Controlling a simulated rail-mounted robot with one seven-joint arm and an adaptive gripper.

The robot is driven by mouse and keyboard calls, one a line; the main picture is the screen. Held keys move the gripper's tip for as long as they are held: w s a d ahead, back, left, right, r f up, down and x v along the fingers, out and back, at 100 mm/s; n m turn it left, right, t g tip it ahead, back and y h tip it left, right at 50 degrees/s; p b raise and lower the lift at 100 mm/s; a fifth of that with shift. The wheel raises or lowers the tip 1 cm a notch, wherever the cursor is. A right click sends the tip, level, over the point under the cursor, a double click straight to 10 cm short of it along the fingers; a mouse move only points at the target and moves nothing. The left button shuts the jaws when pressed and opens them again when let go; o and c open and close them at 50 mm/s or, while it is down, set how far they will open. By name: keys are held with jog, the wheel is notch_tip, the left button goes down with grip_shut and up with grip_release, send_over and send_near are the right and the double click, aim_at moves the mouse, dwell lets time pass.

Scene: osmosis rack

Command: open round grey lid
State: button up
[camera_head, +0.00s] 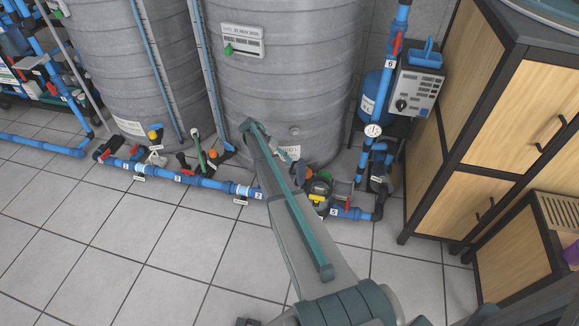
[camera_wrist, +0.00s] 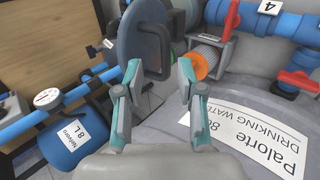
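In the wrist view, a round grey disc, which looks like the lid (camera_wrist: 128,42), is at the top centre with a dark bar handle (camera_wrist: 166,50) on its right part. My gripper (camera_wrist: 158,72) is open, its two teal-tipped fingers spread apart. The handle lies in line with the gap between the fingertips; I cannot tell whether it is inside the gap or beyond it, and no contact is clear. In the head view my arm covers the area near the tank base, so the lid and gripper are not clear there.
An orange cap (camera_wrist: 201,67) is close to the right finger. A blue vessel (camera_wrist: 72,136) with a gauge is at left. The grey tank (camera_head: 290,80) and blue pipe (camera_head: 213,184) stand close around the arm. A wooden cabinet (camera_head: 520,110) is right; open tiled floor (camera_head: 130,250) lies in front.

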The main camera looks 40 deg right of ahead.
jog(key=v, duration=0.6)
jog(key=shift+w+r, duration=0.15)
jog(key=shift+r, duration=0.15)
jog(key=shift+a, duration=0.1)
jog(key=shift+a+f, duration=0.15)
jog(key=shift+f, duration=0.15)
jog(key=c, duration=0.4)
jog(key=a+f+b, duration=0.1)
jog(key=f+b, duration=0.1)
jog(key=f, duration=0.1)
jog(key=a+f+b, duration=0.1)
jog(key=f, duration=0.1)
jog(key=shift+a+f+b, duration=0.1)
jog(key=shift+a+b, duration=0.25)
grip_shut()
jog(key=s+a+f+n+t+h+b, duration=0.1)
jog(key=s+a+f+n+h+b, duration=0.1)
jog(key=f+n+h+b, duration=0.4)
jog(key=s+a+f+n+h+b, duration=0.1)
jog(key=s+a+f+h+b, duration=0.2)
jog(key=f+b, duration=0.55)
jog(key=w+a+r+n+t+h, duration=0.1)
jog(key=w+r+n+t+h, duration=0.35)
jog(key=n+h, duration=0.2)
jog(key=s+d+r+b, duration=0.2)
jog(key=d, duration=0.3)
jog(key=s+d+r+b, duration=0.2)
jog(key=d, duration=0.4)
jog(key=shift+d+r, duration=0.2)
jog(key=shift+d, duration=0.15)
